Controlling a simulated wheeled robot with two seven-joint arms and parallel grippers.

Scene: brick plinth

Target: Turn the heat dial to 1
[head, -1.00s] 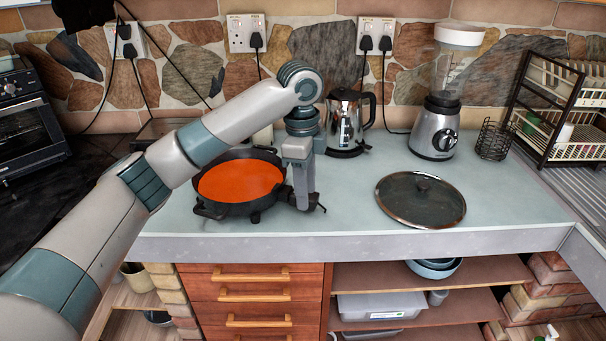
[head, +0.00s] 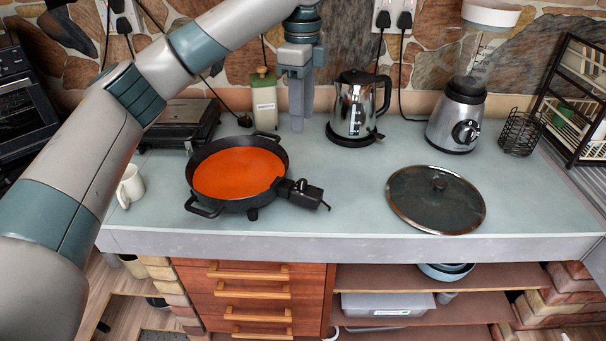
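An electric pan (head: 205,152) with orange-red contents stands on the pale counter. Its black heat control unit (head: 306,192) sticks out from the pan's right side, with a small dial (head: 300,186) on it. The number the dial points at is too small to read. My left gripper (head: 300,125) hangs fingers down, above and behind the control unit and apart from it. Its fingers appear close together, seen nearly edge on, and I see nothing held. My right gripper is not in view.
A glass lid (head: 437,200) lies on the counter to the right. A kettle (head: 352,110), a blender (head: 458,120) and a green-topped container (head: 264,100) stand behind. A white mug (head: 130,186) is at the left. Counter between control unit and lid is free.

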